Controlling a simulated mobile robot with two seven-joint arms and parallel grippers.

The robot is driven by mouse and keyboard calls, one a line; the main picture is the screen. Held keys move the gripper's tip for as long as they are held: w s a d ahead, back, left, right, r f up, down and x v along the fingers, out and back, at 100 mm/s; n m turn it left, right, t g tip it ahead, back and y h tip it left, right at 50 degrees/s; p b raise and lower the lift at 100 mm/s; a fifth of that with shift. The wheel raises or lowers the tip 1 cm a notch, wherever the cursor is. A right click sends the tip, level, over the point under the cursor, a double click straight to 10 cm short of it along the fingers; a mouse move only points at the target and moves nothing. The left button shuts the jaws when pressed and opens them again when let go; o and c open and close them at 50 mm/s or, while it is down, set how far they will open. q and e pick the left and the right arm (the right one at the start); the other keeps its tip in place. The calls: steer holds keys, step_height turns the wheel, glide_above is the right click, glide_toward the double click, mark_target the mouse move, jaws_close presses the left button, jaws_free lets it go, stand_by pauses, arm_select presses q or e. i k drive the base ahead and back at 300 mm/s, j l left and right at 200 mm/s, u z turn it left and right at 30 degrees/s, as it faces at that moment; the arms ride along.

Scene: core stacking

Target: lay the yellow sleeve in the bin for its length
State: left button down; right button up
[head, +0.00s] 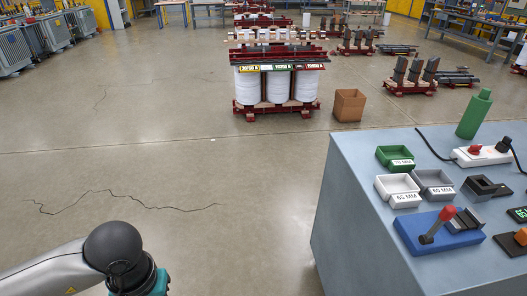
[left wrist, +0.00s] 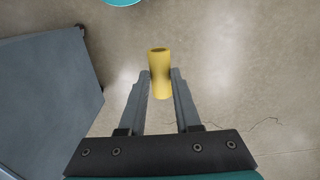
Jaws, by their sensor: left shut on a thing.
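The yellow sleeve (left wrist: 160,62) is a short hollow tube, seen in the left wrist view. My left gripper (left wrist: 161,76) is shut on it, one finger on each side, and holds it over the concrete floor. In the head view only my left arm shows at the bottom left; its fingers and the sleeve are out of that picture. Three small labelled bins stand on the grey-blue workbench (head: 345,205): a green bin (head: 383,160), a white bin (head: 384,192) and a grey bin (head: 422,180). My right gripper is not in view.
The bench also carries a blue block (head: 458,238) with a red-topped lever, a green cylinder (head: 474,115), a power strip (head: 483,155) and dark fixtures. Beyond it stand a cardboard box (head: 349,105) and a transformer (head: 277,85). The floor left of the bench is clear.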

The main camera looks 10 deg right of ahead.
mark_target(394, 190)
steer(key=i+j+z, duration=0.1)
steer(key=z, duration=0.4)
steer(key=i+j+z, duration=0.1)
steer(key=z, duration=0.35)
steer(key=i+j+z, duration=0.15)
steer(key=z, duration=0.35)
steer(key=i+j+z, duration=0.15)
steer(key=j+z, duration=0.3)
steer(key=i+j+z, duration=0.1)
steer(key=j+z, duration=0.15)
steer(key=z, duration=0.25)
steer(key=j+z, duration=0.45)
